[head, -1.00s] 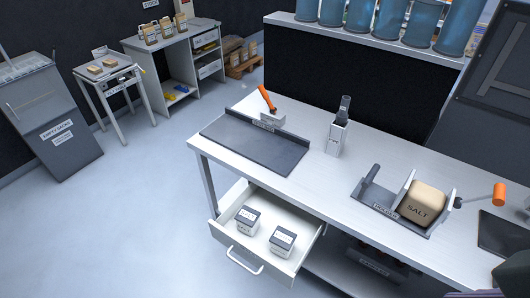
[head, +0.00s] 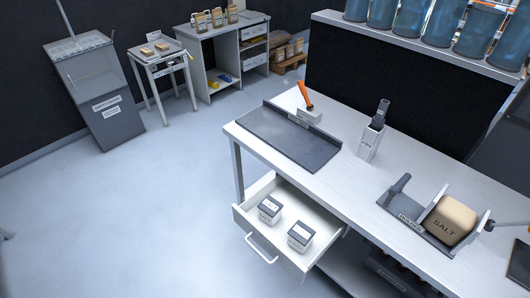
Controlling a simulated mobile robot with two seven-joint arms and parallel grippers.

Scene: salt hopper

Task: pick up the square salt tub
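Two small pale tubs with dark lids and labels stand upright in the open white drawer (head: 327,222). The left tub (head: 270,208) is toward the drawer's left side. The right tub (head: 301,236) is nearer the front at the right. Both look boxy. Their labels are too small to read now, so I cannot tell which is the square salt tub. Neither of my grippers is in view.
The drawer sticks out beneath a white workbench (head: 352,182). On the bench are a dark tray (head: 285,138), an orange-handled tool (head: 305,97), an upright holder (head: 369,143) and a rack holding a tan SALT block (head: 450,219). The floor (head: 150,220) at left is clear.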

